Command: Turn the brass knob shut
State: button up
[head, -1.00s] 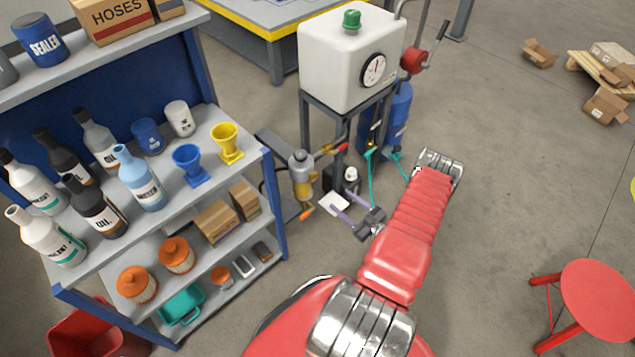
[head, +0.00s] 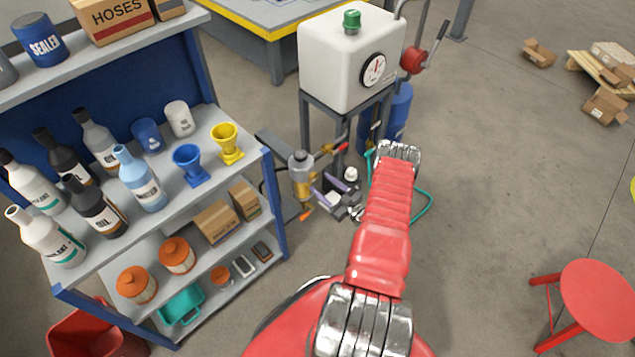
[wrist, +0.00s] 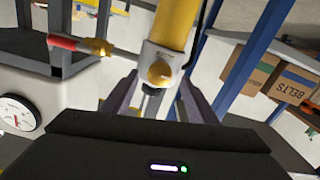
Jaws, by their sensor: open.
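The brass knob (wrist: 160,73) is a round, golden knob on a pale block at the end of a yellow cylinder (wrist: 175,22) in the wrist view. In the head view my gripper (head: 328,190) is just right of the cylinder, partly hidden by my arm.
A brass fitting with a red handle (wrist: 68,43) sticks out beside the cylinder. The white tank (head: 350,60) on its frame stands behind. A blue shelf unit (head: 275,205) with bottles and boxes is close on the left. Open floor (head: 500,190) lies right, with a red stool (head: 598,300).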

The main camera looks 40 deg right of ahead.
aim_at(312, 176)
jog(key=shift+w, duration=1.45)
jog(key=c, duration=1.1)
jog(key=shift+o, duration=0.2)
jog(key=shift+a, duration=0.1)
